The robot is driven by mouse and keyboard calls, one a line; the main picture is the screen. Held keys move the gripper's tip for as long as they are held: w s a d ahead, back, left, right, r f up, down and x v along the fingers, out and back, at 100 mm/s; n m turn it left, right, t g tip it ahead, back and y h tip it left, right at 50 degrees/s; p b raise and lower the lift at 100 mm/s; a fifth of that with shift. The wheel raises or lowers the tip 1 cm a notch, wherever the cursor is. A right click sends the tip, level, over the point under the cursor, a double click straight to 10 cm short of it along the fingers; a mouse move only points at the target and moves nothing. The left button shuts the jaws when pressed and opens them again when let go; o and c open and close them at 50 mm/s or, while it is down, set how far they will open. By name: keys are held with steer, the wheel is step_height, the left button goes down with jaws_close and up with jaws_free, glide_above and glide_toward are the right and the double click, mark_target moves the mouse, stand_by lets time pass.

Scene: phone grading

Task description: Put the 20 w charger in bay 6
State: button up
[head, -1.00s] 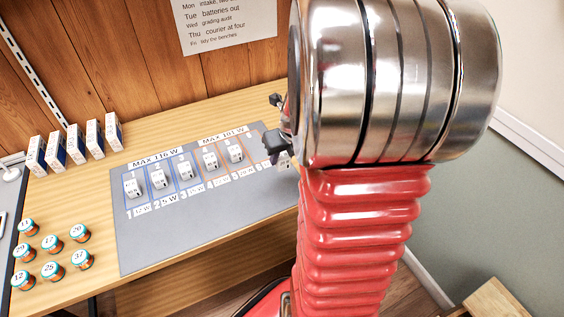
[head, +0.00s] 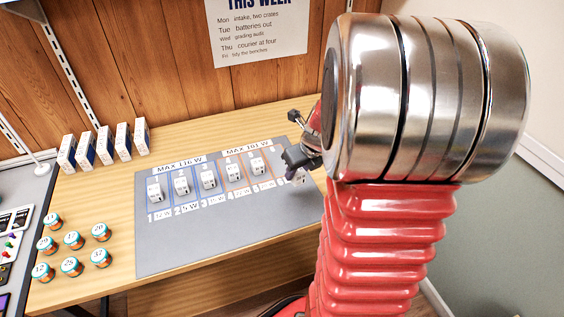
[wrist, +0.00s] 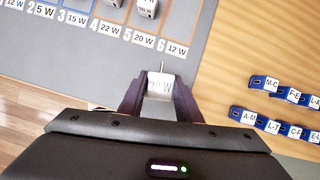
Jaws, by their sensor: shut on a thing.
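My gripper (wrist: 160,92) is shut on a white charger (wrist: 160,86), whose print is only partly readable. In the head view my gripper (head: 302,145) is at the right end of the grey mat (head: 160,258), partly hidden behind my arm. A white patch below the jaws there may be the charger or a mat label. In the wrist view the bay 6 label (wrist: 163,44) lies just beyond the charger, with a 12 W tag (wrist: 177,50) beside it. I cannot tell whether the charger touches the mat.
Bays 1 to 5 each hold a white charger, such as the bay 5 charger (head: 257,166). Several teal-lidded jars (head: 73,240) and upright boxes (head: 105,145) stand left of the mat. Blue labelled holders (wrist: 265,83) sit on the wood at right in the wrist view.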

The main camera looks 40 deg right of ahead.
steer(key=w+a+m+g, duration=0.4)
steer(key=w+a+m, duration=0.3)
steer(key=a+m, duration=0.6)
steer(key=w+a+f+m+g, duration=0.1)
steer(key=w+a+m+g, duration=0.4)
steer(key=a+m, duration=0.8)
steer(key=w+m, duration=0.3)
steer(key=m, duration=0.5)
steer(key=shift+m+y, duration=0.3)
steer(key=shift+f, duration=0.1)
